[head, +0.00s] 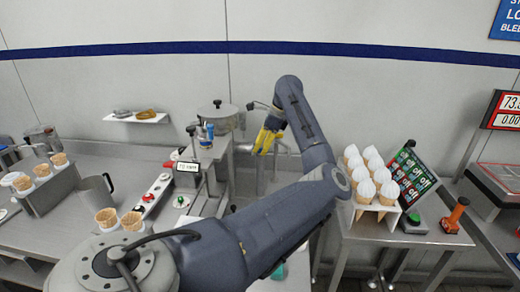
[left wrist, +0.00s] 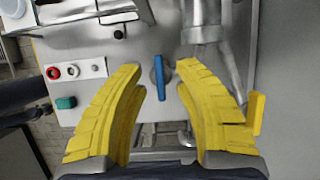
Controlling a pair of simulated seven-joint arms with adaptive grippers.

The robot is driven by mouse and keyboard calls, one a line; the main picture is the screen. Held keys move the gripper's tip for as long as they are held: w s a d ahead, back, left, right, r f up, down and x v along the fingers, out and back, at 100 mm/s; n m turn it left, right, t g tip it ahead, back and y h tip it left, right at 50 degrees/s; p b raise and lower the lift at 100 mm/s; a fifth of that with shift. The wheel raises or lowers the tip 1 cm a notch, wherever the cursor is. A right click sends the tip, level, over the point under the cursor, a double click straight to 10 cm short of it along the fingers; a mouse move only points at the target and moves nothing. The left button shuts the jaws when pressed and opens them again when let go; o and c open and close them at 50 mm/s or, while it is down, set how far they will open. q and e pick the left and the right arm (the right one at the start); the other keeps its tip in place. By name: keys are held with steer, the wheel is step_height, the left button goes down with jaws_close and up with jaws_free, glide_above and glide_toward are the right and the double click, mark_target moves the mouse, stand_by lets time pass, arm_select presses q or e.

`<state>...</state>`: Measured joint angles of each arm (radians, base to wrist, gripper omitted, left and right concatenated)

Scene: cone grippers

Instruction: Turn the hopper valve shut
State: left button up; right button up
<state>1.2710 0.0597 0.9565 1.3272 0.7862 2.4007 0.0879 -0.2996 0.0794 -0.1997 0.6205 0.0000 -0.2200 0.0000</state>
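The hopper valve shows in the left wrist view as a blue bar handle (left wrist: 159,77) on a grey metal panel. It stands nearly upright in the picture, slightly tilted. My left gripper (head: 265,141) has yellow fingers and is open. In the left wrist view its fingertips (left wrist: 162,68) lie on either side of the handle, with a gap on each side. How far they are from it in depth is unclear. The hopper may be the lidded metal pot (head: 218,114) in the head view. My right gripper is not in view.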

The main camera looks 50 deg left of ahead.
arm_select(q)
steer(key=shift+s+a+f, duration=0.1)
steer(key=shift+f, duration=0.3)
steer(key=shift+o, duration=0.2)
jaws_close()
